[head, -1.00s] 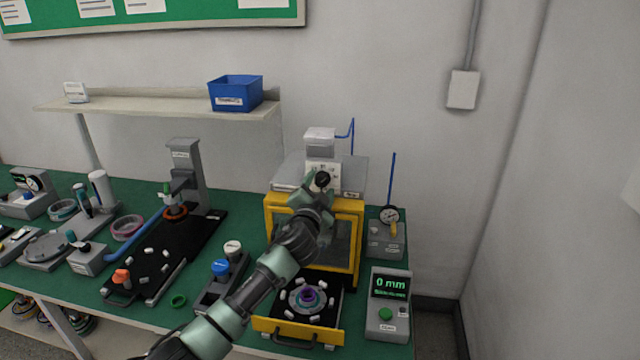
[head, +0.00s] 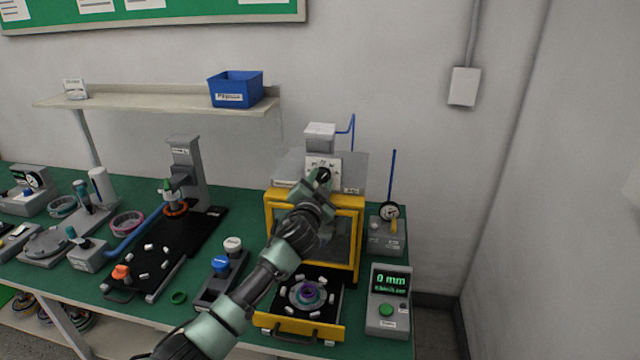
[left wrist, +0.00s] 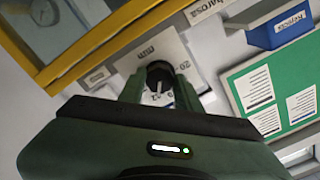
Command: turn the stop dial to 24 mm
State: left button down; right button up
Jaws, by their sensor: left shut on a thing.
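The stop dial is a round black knob (head: 323,175) on a white scale plate (head: 312,163) above the yellow-framed press. My left gripper (head: 321,184) reaches up to it from below and is shut on the knob. In the left wrist view the two green fingers (left wrist: 160,84) stand on either side of the black dial (left wrist: 159,74). A light pointer mark shows on the dial. The plate (left wrist: 172,50) carries "mm" and "20"; the other numbers are partly hidden by the fingers, so I cannot read the setting. My right gripper is out of view.
The yellow press frame (head: 352,205) stands directly below the dial, with a pulled-out drawer (head: 290,331) holding a ring part. A grey box (head: 388,322) at right displays "0 mm". A dial gauge stand (head: 386,236) stands behind that box.

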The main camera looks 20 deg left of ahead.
pick_arm(q)
jog(key=n+b, duration=0.1)
jog(key=n, duration=0.1)
jog(key=n+b, duration=0.1)
jog(key=n, duration=0.1)
jog(key=shift+d+f+b, duration=0.1)
jog(key=shift+f+b, duration=0.1)
jog(key=shift+b, duration=0.2)
jog(key=n+b, duration=0.1)
jog(key=n, duration=0.2)
jog(key=shift+r+n, duration=0.1)
jog(key=shift+n, duration=0.3)
jog(key=n+b, duration=0.1)
jog(key=n, duration=0.2)
jog(key=shift+r+n, duration=0.15)
jog(key=shift+n, duration=1.95)
jog(key=c, duration=1)
grip_release()
